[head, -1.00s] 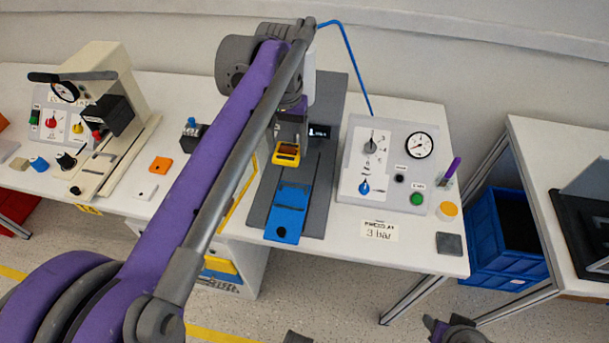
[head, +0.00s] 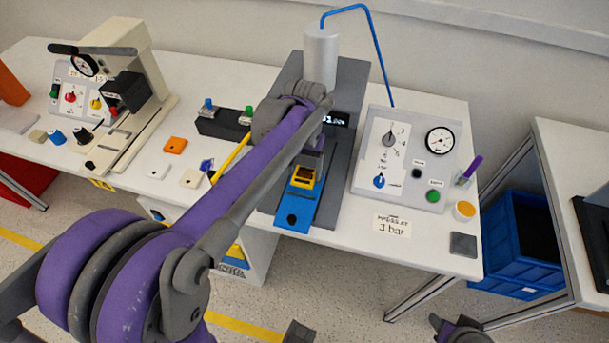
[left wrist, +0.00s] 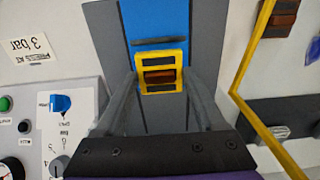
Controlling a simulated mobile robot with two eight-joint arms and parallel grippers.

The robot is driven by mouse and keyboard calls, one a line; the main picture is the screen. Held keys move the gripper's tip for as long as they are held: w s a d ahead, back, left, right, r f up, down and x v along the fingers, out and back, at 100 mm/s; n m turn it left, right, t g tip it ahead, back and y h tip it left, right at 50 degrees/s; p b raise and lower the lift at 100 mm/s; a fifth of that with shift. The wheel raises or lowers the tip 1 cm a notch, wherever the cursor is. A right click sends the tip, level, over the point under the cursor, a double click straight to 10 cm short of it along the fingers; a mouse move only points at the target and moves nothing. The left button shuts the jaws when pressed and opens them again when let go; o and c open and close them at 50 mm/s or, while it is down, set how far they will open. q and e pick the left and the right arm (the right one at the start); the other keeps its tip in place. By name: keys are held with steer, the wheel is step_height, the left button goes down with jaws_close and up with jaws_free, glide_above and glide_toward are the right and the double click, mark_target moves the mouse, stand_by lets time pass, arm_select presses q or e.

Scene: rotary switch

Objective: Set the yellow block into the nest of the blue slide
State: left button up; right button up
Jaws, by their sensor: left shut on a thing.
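The yellow block (head: 303,178) is a small open frame with a dark reddish middle. My left gripper (head: 305,168) is shut on it, and the left wrist view shows the block (left wrist: 161,58) between the two fingers (left wrist: 160,84). The block is over or on the inner part of the blue slide (head: 293,217), which also shows in the left wrist view (left wrist: 155,18). The nest is hidden under the block, and I cannot tell whether the block is seated. Part of my right arm's end (head: 460,331) shows at the bottom edge; its jaws are unclear.
The slide lies on a grey press base (head: 333,200) with a grey cylinder (head: 321,55) behind. A control panel (head: 403,160) with gauge and knobs stands to the right. A yellow bar (head: 231,158) and a dark block with knobs (head: 222,124) are to the left.

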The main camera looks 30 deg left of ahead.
mark_target(305, 172)
arm_select(q)
steer(key=shift+f, duration=1.35)
steer(key=shift+f, duration=0.2)
steer(key=o, duration=1.4)
steer(key=shift+c, duration=0.2)
steer(key=shift+r, duration=0.1)
